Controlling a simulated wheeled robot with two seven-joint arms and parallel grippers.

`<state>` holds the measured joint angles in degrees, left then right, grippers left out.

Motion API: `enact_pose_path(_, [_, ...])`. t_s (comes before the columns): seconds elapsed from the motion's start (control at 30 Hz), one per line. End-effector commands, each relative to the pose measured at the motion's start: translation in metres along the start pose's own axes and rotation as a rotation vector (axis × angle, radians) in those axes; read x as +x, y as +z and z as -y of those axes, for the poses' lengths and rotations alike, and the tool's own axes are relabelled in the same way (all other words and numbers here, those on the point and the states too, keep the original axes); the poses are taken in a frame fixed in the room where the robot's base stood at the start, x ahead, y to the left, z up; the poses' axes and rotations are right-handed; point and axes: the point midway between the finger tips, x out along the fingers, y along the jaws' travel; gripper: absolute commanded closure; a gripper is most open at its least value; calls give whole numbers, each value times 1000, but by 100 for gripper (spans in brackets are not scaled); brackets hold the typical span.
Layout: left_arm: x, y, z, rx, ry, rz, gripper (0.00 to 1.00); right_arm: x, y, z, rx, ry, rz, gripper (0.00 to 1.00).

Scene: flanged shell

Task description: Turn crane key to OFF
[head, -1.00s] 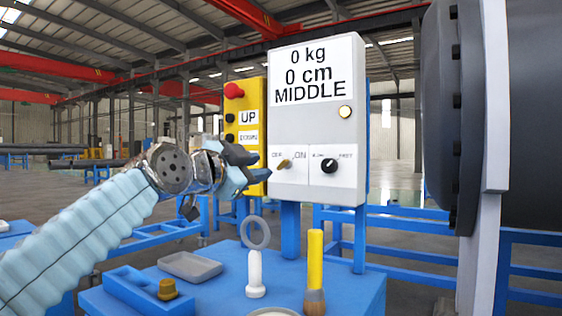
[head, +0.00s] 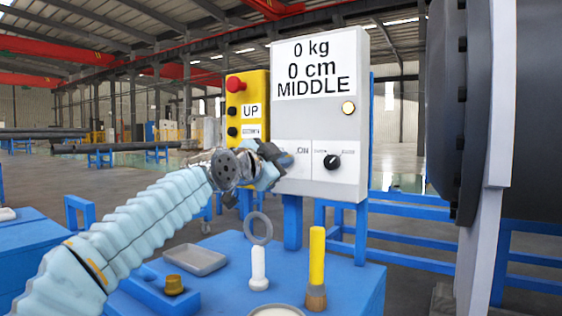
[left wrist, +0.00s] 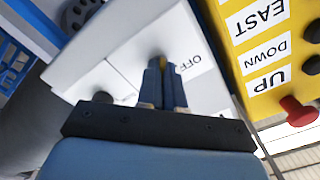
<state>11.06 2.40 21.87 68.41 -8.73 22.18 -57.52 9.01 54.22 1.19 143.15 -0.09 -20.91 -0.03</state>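The grey crane control box (head: 318,120) shows "0 kg, 0 cm, MIDDLE" and a lit round lamp (head: 348,108). My left gripper (head: 280,166) is at the lower left of its front, over the key switch, and hides the key in the head view. In the left wrist view the two fingers (left wrist: 166,84) are close together at the panel. A bit of the brass crane key (left wrist: 178,68) shows between their tips, beside the "OFF" label (left wrist: 192,67). The key's exact angle is mostly hidden. My right gripper is not in view.
A black selector knob (head: 332,161) is right of the key. A yellow pendant (head: 248,105) with a red button hangs at left. A large dark flanged shell (head: 520,110) stands at right.

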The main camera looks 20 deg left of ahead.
Motion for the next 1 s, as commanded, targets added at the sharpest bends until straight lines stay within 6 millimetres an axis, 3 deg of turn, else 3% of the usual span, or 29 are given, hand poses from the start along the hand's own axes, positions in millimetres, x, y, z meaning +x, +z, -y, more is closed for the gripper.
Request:
enact_pose_path(0.53, [0, 0, 0, -62, 2, 1, 100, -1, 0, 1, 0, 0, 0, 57])
enact_pose_path(1.0, [0, -1, 0, -440, 3, 3, 100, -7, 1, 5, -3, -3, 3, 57])
